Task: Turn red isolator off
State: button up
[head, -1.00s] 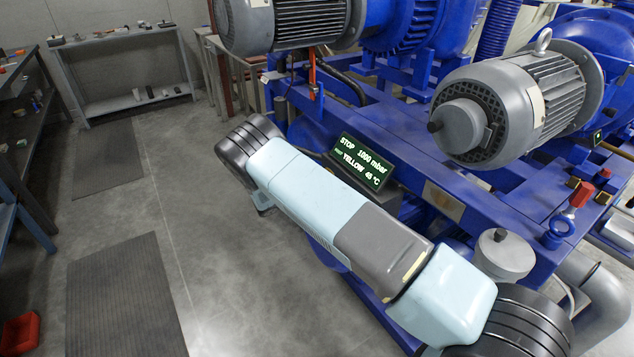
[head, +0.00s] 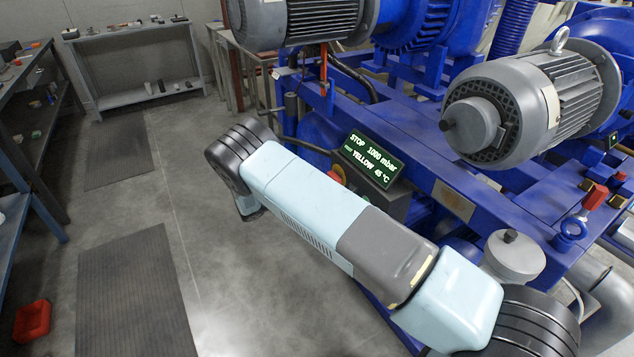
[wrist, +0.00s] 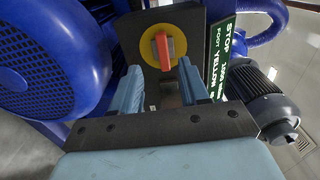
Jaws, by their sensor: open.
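The red isolator (wrist: 164,50) is a red handle on a round yellow plate, mounted on a dark box, in the wrist view. The handle stands roughly upright in that picture. In the head view a small part of the isolator (head: 337,174) shows beside the display, mostly hidden by my arm. My gripper (wrist: 160,84) is open in the wrist view, its two light blue fingers apart below the handle in the picture. No contact with the handle is visible. My gripper is hidden in the head view.
A display (head: 371,159) reading STOP, 1000 mbar, YELLOW, 45 °C adjoins the isolator. A blue machine frame (head: 455,180) with grey motors (head: 540,105) stands at right. A red bin (head: 32,321) lies on the left floor. The grey floor between has free room.

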jog(key=shift+v, duration=2.5)
